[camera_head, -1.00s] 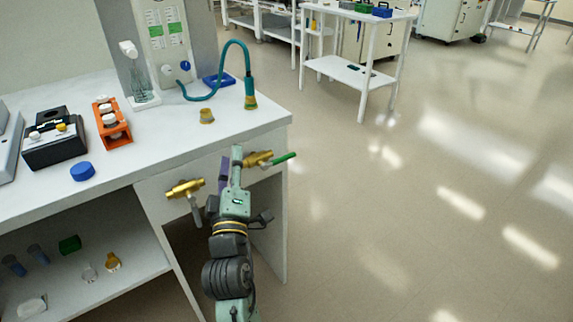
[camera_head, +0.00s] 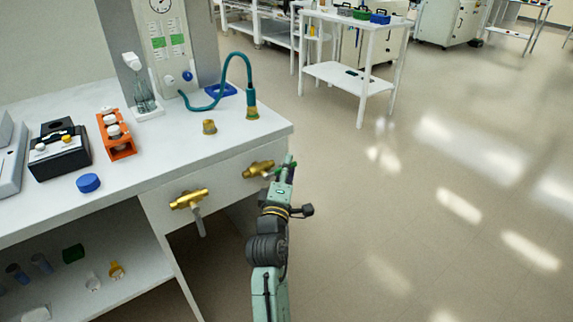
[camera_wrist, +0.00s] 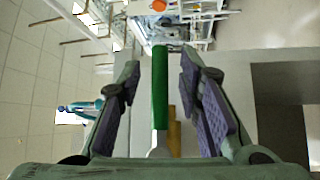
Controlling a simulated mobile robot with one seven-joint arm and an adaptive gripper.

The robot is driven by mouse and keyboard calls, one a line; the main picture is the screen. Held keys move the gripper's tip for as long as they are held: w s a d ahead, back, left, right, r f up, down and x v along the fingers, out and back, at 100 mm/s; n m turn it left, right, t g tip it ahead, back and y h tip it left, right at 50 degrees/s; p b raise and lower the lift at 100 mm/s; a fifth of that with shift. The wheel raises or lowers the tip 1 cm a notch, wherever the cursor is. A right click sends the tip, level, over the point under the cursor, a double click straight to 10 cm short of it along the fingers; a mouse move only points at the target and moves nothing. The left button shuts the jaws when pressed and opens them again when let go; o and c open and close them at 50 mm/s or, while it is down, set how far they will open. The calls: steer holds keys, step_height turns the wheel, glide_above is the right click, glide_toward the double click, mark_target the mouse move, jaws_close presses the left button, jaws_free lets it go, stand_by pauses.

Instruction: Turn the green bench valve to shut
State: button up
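The green bench valve is a brass body (camera_head: 258,169) on the bench's front panel, near its right end. Its green lever (camera_head: 276,170) points right, partly hidden by my gripper (camera_head: 285,168). In the wrist view the green lever (camera_wrist: 160,88) runs lengthwise between my two open fingers, with a gap on each side. Part of the brass body (camera_wrist: 174,132) shows beside the lever's base. The purple-padded fingers of my gripper (camera_wrist: 160,70) do not appear to touch the lever.
A second brass valve (camera_head: 188,199) with a pale lever pointing down sits to the left on the same panel. On the bench (camera_head: 165,150) stand an orange rack (camera_head: 117,141), a blue cap (camera_head: 88,183) and a teal hose (camera_head: 228,82). The floor to the right is clear.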

steer(key=shift+w, duration=0.2)
jaws_close()
stand_by(0.3)
stand_by(0.5)
